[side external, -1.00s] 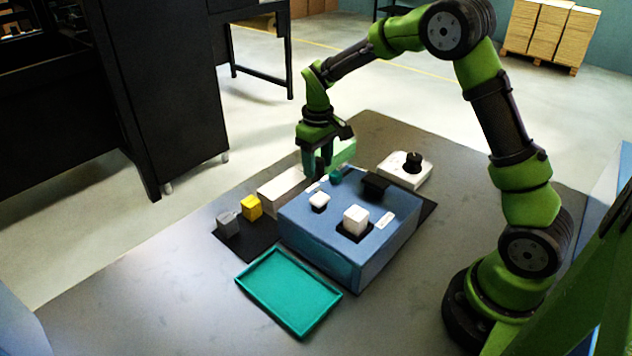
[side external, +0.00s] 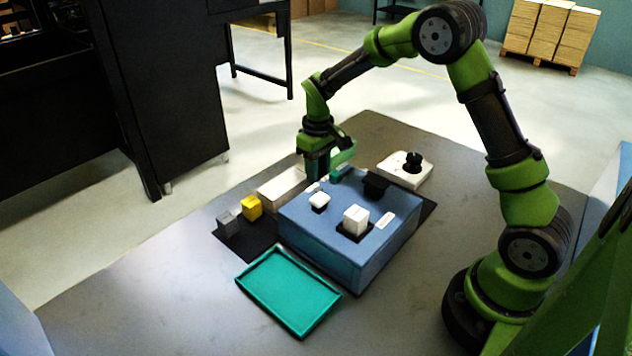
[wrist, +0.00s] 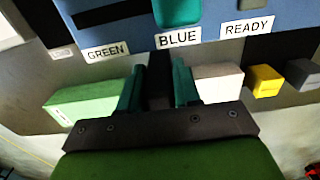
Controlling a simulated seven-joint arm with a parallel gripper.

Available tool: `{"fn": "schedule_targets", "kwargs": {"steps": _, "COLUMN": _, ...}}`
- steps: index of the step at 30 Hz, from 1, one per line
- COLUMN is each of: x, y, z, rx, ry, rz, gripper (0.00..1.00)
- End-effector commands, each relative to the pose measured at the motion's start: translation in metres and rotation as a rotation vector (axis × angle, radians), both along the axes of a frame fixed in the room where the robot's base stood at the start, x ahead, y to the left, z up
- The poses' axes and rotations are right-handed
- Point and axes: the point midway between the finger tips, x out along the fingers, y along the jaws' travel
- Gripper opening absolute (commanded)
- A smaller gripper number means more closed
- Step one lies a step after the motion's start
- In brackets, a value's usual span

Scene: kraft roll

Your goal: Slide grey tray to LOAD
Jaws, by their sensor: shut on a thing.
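My gripper (side external: 318,178) is low behind the blue box (side external: 318,240), between a white block (side external: 282,188) and a green block (wrist: 88,102). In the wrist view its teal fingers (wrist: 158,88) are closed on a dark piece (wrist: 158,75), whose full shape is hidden. Labels on the box edge read GREEN, BLUE and READY.
A yellow block (side external: 251,207) stands between the grey and white blocks. An empty teal tray (side external: 290,290) lies in front of the box. A white cube (side external: 355,219) sits on the box. A white base with a black knob (side external: 405,170) is behind right. The table's front left is clear.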

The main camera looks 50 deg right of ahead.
Motion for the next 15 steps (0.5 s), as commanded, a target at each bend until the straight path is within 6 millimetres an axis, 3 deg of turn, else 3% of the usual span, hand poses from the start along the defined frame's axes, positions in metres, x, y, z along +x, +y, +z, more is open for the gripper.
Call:
{"fn": "schedule_targets", "kwargs": {"steps": 6, "x": 0.000, "y": -0.012, "z": 0.001, "rx": -0.001, "ry": 0.000, "rz": -0.004, "gripper": 0.00}}
{"fn": "schedule_targets", "kwargs": {"steps": 15, "x": 0.001, "y": -0.092, "z": 0.001, "rx": 0.000, "ry": -0.002, "rz": -0.008, "gripper": 0.00}}
